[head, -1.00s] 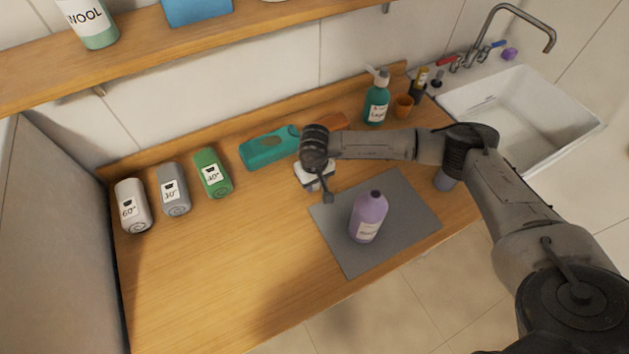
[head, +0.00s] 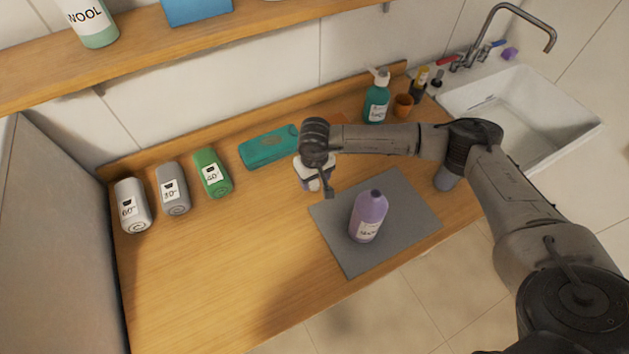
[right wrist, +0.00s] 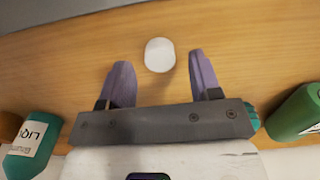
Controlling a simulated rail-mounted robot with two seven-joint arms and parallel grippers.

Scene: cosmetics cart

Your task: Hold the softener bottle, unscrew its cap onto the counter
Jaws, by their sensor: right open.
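The lilac softener bottle (head: 369,217) stands upright on the grey mat, its label facing front. Its top shows a narrow neck with a dark mouth and no cap on it. My right gripper (head: 318,186) is over the counter behind and left of the bottle, apart from it. In the right wrist view its purple fingers (right wrist: 160,64) are open. A white round piece (right wrist: 159,54), which looks like the cap, lies on the wooden counter between and just past the fingertips. In the head view this piece is hidden by the gripper. My left gripper is out of view.
The grey mat (head: 405,215) lies near the counter's front edge. A teal bottle (head: 268,149) lies behind my right gripper. White, grey and green bottles (head: 212,174) line the left. A pump bottle (head: 377,102) and orange cup (head: 403,105) stand near the sink (head: 520,120). The front-left counter is bare.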

